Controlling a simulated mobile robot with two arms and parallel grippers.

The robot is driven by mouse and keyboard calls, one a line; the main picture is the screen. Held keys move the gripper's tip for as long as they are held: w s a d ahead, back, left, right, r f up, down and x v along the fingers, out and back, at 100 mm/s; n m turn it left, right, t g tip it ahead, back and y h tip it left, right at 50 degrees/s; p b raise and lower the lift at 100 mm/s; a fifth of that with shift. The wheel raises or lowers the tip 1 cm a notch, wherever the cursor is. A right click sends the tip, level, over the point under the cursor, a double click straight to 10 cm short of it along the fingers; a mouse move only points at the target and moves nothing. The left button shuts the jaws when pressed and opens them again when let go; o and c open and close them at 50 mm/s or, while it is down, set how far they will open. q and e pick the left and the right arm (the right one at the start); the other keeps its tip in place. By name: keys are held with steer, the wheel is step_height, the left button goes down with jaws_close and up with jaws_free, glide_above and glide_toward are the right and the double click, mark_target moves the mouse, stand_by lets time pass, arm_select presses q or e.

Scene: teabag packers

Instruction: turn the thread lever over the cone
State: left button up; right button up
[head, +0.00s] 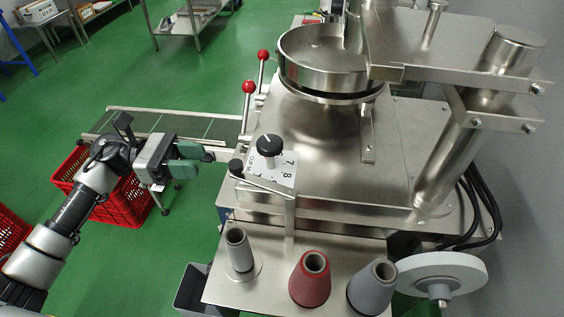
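My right gripper is not in view.
A numbered dial (269,146) with a black knob sits right behind the lever. Two red-knobbed levers (249,87) rise behind it. A conveyor (165,122) and a red crate (125,200) lie beyond and under my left arm. A white wheel (440,272) is at right.

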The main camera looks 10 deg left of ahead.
mark_target(247, 174)
arm_select(q)
steer(key=d+p, duration=0.5)
steer(key=d, duration=0.5)
steer(key=shift+d+r+p, duration=0.1)
steer(key=shift+r+p, duration=0.05)
steer(key=shift+p, duration=0.25)
steer(key=shift+d, duration=0.3)
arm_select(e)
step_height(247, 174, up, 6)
arm_select(q)
steer(key=shift+f, duration=0.2)
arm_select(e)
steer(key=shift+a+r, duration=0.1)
arm_select(q)
steer(key=c, duration=0.7)
jaws_close()
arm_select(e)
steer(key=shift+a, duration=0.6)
